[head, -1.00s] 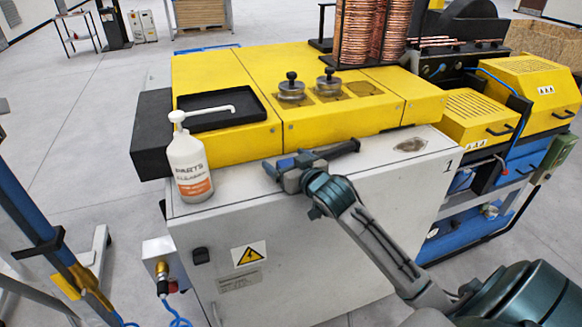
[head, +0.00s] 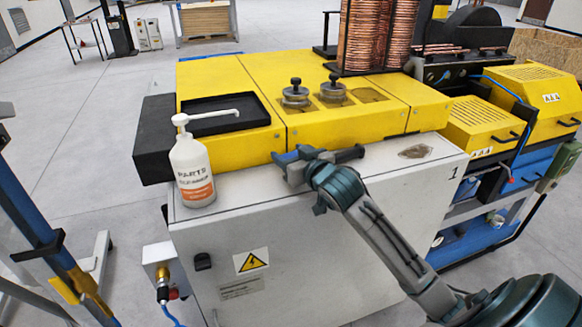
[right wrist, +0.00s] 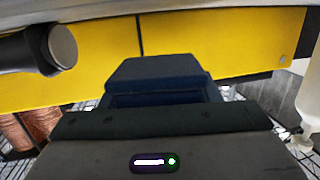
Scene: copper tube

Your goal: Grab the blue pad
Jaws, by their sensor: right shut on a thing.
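My right gripper (head: 298,165) is over the grey cabinet top, close to the front face of the yellow machine cover. It is shut on the blue pad (head: 286,157), whose small blue end shows at the left of the jaws. In the right wrist view the dark blue pad (right wrist: 155,72) sits centred just beyond the gripper body, with the yellow face behind it. The jaw surfaces are hidden there. My left gripper is not in view.
A white parts cleaner bottle (head: 191,170) stands left of the gripper. A black rod-like part (head: 348,154) shows right of it. The yellow cover (head: 235,150) rises just behind. Copper coils (head: 365,35) stand at the back.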

